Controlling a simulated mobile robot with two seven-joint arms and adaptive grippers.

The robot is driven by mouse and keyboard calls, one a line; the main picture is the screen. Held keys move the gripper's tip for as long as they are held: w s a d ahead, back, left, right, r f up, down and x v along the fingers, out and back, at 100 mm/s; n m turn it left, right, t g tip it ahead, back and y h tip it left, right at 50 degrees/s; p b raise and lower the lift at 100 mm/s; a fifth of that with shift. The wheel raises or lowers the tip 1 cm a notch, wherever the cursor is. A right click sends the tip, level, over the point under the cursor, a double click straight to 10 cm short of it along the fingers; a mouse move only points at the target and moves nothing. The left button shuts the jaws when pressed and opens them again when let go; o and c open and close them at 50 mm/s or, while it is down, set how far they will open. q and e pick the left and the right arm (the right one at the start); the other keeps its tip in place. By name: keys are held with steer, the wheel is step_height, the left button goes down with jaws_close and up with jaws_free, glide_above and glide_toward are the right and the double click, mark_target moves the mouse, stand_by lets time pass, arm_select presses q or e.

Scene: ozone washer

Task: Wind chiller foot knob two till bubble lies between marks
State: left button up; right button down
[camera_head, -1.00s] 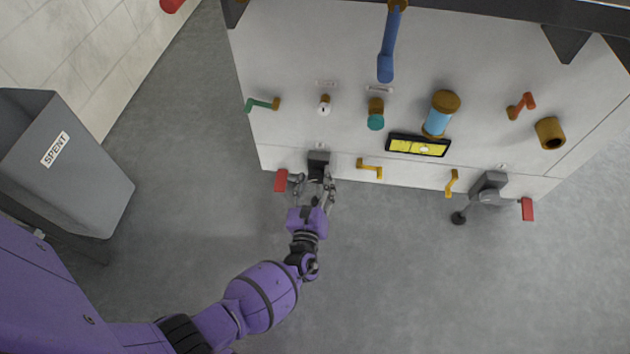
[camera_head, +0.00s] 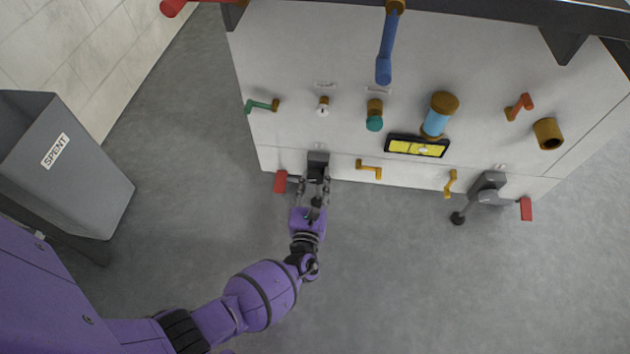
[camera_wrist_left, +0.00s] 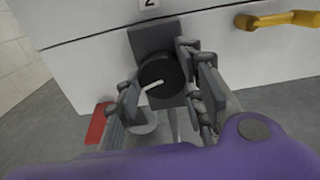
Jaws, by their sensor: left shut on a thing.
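The foot knob marked 2 (camera_wrist_left: 158,80) is dark and round with a pale pointer line, on a grey bracket (camera_wrist_left: 152,39) low on the cabinet. In the head view the bracket (camera_head: 318,160) sits at the cabinet's lower left edge. My left gripper (camera_head: 315,187) is shut on this knob, a finger at each side; it also shows in the left wrist view (camera_wrist_left: 165,92). The yellow bubble level (camera_head: 418,146) is on the cabinet's front; a pale bubble shows near its middle, but its place against the marks is too small to tell. My right gripper is out of view.
A red tab (camera_head: 281,181) is left of the gripped knob. Yellow handles (camera_head: 370,169) stick out to its right. Another foot knob with a crank (camera_head: 488,190) is at lower right. A grey SPENT bin (camera_head: 75,165) stands left. The floor in front is clear.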

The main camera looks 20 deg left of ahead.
arm_select(q)
steer(key=m, duration=0.2)
steer(key=m+p, duration=0.1)
steer(key=shift+s+a+m, duration=0.1)
steer(key=shift+a+m, duration=0.15)
steer(key=shift+m, duration=0.15)
steer(key=m+p, duration=0.1)
steer(key=m, duration=0.3)
steer(key=shift+r, duration=0.15)
steer(key=m+p, duration=0.1)
steer(key=m, duration=0.3)
steer(key=shift+m+p, duration=0.6)
steer(key=shift+m, duration=0.9)
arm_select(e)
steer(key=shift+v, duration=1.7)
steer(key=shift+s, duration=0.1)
arm_select(q)
steer(key=shift+d, duration=0.1)
steer(key=o, duration=1.1)
steer(key=shift+d, duration=0.1)
